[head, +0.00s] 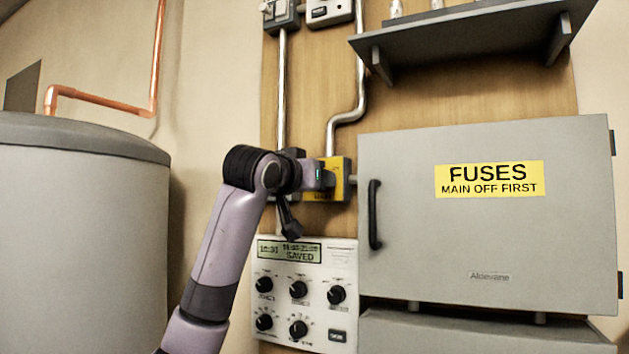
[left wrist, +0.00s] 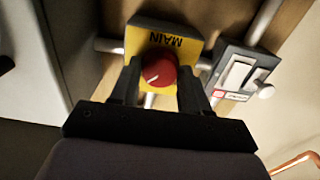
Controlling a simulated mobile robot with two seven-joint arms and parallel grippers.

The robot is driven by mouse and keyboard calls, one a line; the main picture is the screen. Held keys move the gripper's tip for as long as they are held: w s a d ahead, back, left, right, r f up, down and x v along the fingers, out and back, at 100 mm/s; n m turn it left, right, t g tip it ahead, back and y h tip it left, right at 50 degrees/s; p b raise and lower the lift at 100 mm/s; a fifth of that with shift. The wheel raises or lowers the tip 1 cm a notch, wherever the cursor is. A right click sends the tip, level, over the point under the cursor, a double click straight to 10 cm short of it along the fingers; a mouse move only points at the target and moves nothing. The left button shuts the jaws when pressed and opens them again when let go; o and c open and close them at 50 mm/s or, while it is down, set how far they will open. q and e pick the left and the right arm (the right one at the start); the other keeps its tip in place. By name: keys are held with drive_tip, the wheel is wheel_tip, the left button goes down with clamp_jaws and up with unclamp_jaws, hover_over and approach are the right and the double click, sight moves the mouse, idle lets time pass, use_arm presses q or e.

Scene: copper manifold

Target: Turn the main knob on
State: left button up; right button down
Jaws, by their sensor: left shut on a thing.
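The main knob (left wrist: 159,70) is red and round with a white pointer line, on a yellow plate (left wrist: 184,45) marked "MAIN" in the left wrist view. The text appears upside down there. My left gripper (left wrist: 160,84) has a finger on each side of the knob and is shut on it. In the head view my left gripper (head: 326,176) reaches the yellow plate (head: 347,179) on the wooden board, and my arm hides the knob. My right gripper is in neither view.
A grey fuse cabinet (head: 420,250) with a black handle (head: 374,215) stands right of the plate. A control panel (head: 305,325) with several black knobs sits below. A grey switch box (left wrist: 236,74) is beside the plate. A large tank (head: 80,230) stands left.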

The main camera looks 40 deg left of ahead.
use_arm(q)
drive_tip(key=shift+f+m, duration=0.15)
drive_tip(key=shift+m, duration=0.15)
drive_tip(key=o, duration=1.1)
drive_tip(key=shift+c, duration=0.2)
drive_tip(key=b+v, duration=0.2)
drive_tip(key=v, duration=0.5)
drive_tip(key=shift+s, duration=0.1)
